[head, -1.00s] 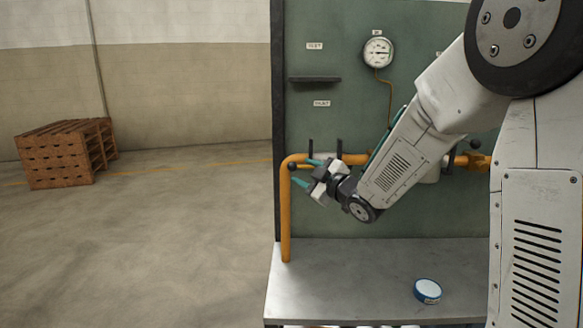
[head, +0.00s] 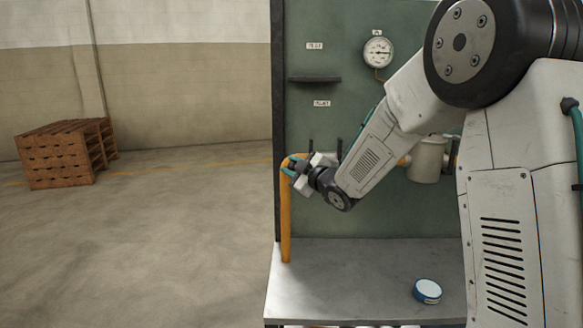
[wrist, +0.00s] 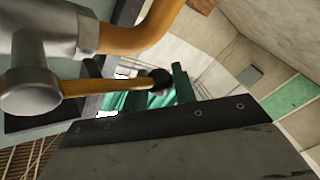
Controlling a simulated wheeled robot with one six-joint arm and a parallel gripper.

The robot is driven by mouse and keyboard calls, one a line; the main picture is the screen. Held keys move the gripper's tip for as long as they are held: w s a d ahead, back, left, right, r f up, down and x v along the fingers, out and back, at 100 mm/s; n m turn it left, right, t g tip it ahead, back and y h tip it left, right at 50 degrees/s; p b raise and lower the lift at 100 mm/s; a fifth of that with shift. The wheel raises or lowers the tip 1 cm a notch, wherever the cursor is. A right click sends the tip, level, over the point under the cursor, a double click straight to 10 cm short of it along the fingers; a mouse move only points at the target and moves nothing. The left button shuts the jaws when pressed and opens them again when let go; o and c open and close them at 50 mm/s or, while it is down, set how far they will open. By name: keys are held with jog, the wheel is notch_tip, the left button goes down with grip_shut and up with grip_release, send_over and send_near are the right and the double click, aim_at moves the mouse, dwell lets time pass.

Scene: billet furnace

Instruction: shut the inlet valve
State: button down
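In the wrist view, a valve's grey metal body (wrist: 40,85) is at the left, with an orange lever (wrist: 95,87) reaching right to a black ball knob (wrist: 159,79). An orange pipe (wrist: 135,38) bends behind it. In the head view this pipe (head: 285,225) rises from the bench at the panel's left edge. My gripper (head: 290,167) is at the pipe's upper bend, pointing left. Its teal fingers (wrist: 156,92) look parted, with the knob in front of the gap between them. I cannot tell whether they touch it. In the head view, my gripper and arm hide most of the valve.
The green panel carries a gauge (head: 378,51), a small dark shelf (head: 315,79) and labels. A pale cylinder (head: 427,160) sits on the piping behind my arm. A blue and white round tin (head: 428,291) lies on the metal bench (head: 340,285). Wooden pallets (head: 55,157) stand far left; the floor between is clear.

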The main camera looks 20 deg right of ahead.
jog(key=shift+d+r+m+t, duration=0.15)
jog(key=shift+r+m+t, duration=0.4)
jog(key=shift+r+m, duration=0.15)
jog(key=shift+d+r+m+t, duration=0.1)
jog(key=shift+r+m+t, duration=0.45)
jog(key=shift+r+m, duration=0.15)
jog(key=shift+s+d+r+m+t, duration=0.1)
jog(key=shift+d+r+m+t, duration=0.15)
jog(key=shift+r+m+t, duration=0.35)
jog(key=shift+s+d+r+m+t, duration=0.15)
jog(key=shift+r+m+t, duration=0.25)
jog(key=shift+m, duration=0.4)
jog(key=c, duration=1.2)
grip_release()
